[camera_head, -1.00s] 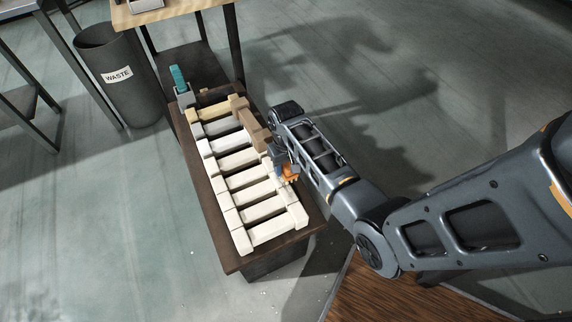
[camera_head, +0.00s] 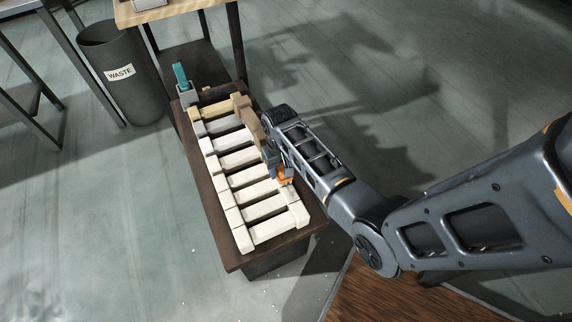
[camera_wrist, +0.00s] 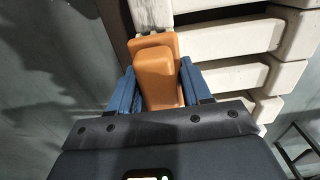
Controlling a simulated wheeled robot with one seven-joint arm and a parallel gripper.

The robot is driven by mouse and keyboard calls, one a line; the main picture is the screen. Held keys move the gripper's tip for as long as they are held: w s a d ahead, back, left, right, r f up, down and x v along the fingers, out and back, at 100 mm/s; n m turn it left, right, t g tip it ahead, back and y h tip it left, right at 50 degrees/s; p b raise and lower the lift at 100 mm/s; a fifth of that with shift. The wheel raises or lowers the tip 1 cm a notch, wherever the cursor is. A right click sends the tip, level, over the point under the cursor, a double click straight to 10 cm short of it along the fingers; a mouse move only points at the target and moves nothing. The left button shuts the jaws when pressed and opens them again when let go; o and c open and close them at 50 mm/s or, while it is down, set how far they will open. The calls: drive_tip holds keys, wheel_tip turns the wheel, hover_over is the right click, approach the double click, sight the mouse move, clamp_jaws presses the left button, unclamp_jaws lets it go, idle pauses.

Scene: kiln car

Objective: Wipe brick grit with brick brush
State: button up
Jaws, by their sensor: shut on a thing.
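My gripper (camera_head: 279,169) is shut on the orange brick brush (camera_head: 286,177), above the right side of the brick rows. In the wrist view, my gripper's blue fingers (camera_wrist: 157,90) sit either side of the orange brush (camera_wrist: 155,68), whose head lies against or just over the pale bricks; contact cannot be told. Pale cream bricks (camera_head: 258,190) form a ladder-like layer on the dark kiln car (camera_head: 215,215). I cannot make out grit on the bricks. Small pale specks (camera_head: 268,291) lie on the floor near the car's front end.
A teal object (camera_head: 180,74) stands in a grey holder (camera_head: 186,94) at the car's far left corner. Tan bricks (camera_head: 249,122) rise along the right side beside my arm. A waste bin (camera_head: 126,80) and a wooden-topped table (camera_head: 172,10) stand behind. Floor at right is open.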

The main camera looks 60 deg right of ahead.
drive_tip(key=shift+w+a, duration=0.8)
drive_tip(key=shift+a, duration=0.35)
drive_tip(key=shift+s+d+p, duration=0.35)
drive_tip(key=shift+s+d, duration=0.4)
drive_tip(key=shift+d, duration=0.35)
drive_tip(key=shift+s+d+p, duration=0.35)
drive_tip(key=shift+s+d, duration=0.4)
drive_tip(key=shift+d, duration=0.3)
drive_tip(key=shift+s, duration=0.1)
drive_tip(key=s+a+p, duration=0.4)
drive_tip(key=s+p, duration=0.1)
drive_tip(key=s, duration=0.1)
drive_tip(key=shift+a, duration=0.15)
drive_tip(key=shift+w+a+p, duration=0.15)
drive_tip(key=shift+w+a, duration=0.6)
drive_tip(key=shift+a, duration=0.3)
drive_tip(key=shift+w+a+p, duration=0.15)
drive_tip(key=shift+w+a, duration=0.6)
drive_tip(key=shift+a, duration=0.3)
